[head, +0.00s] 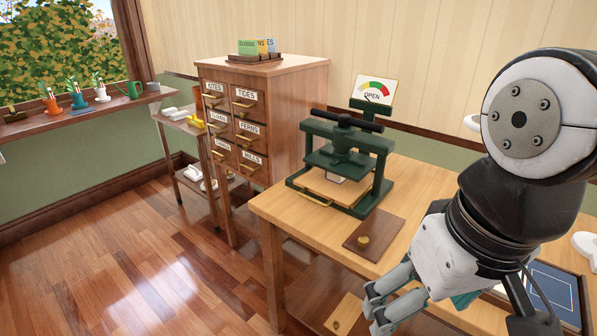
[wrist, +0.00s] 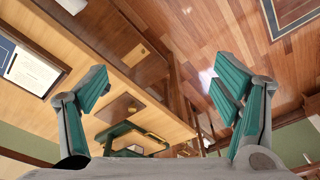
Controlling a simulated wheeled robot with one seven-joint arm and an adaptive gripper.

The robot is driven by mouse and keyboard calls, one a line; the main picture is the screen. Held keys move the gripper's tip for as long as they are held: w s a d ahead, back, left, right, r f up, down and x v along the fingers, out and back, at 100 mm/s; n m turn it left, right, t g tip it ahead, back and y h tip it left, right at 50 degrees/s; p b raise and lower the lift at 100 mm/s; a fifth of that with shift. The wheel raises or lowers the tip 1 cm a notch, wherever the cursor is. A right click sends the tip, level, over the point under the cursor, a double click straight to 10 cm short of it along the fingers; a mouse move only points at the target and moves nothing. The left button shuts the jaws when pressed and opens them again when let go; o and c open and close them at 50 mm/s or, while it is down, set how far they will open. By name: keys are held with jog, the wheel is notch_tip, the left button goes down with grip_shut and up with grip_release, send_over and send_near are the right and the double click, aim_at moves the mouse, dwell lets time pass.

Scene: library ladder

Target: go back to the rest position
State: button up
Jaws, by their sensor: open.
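My gripper (head: 386,300) is open and empty at the lower right of the head view, in front of the wooden table's front edge. In the wrist view its two teal-padded fingers (wrist: 160,95) stand wide apart with nothing between them. Behind them show the table, its front edge and the wood floor. The arm hides part of the table's right side in the head view.
A drawer cabinet (head: 290,85) stands left. The floor (head: 130,270) at left is clear.

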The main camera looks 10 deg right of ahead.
jog(key=shift+s+a+f, duration=0.1)
jog(key=shift+s, duration=0.4)
notch_tip(320, 180, up, 11)
jog(key=t+p, duration=0.2)
jog(key=p, duration=0.7)
jog(key=shift+d+f, duration=0.1)
jog(key=shift+d, duration=0.1)
